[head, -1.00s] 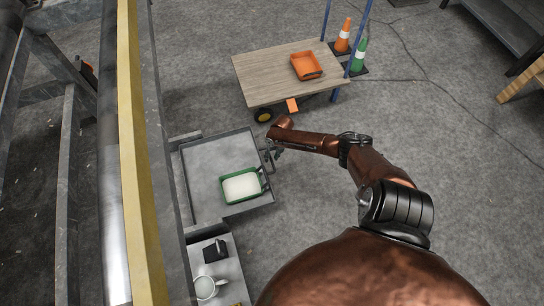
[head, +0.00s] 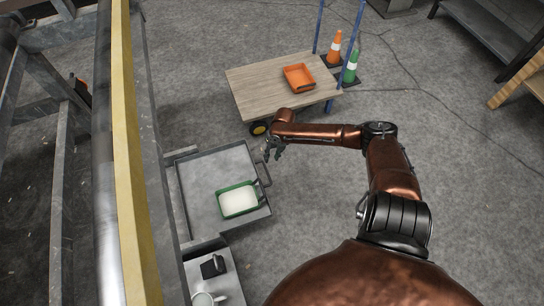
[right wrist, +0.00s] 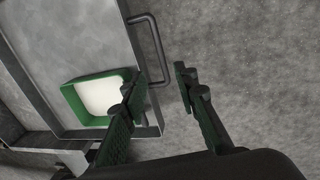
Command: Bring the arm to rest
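My right gripper (head: 273,152) hangs at the end of the copper-coloured arm, above the right edge of a grey metal tray (head: 203,168). In the right wrist view its two green-padded fingers (right wrist: 158,88) stand apart with nothing between them. A green box with a white filling (head: 238,200) sits at the front right of the grey tray. It also shows in the right wrist view (right wrist: 75,102), left of the fingers and partly covered by one of them. My left gripper is not in view.
A bar handle (right wrist: 155,45) sticks out from the grey tray near the fingers. A wooden-topped cart (head: 260,95) carries an orange tray (head: 299,78). Orange (head: 334,48) and green (head: 351,66) cones stand behind.

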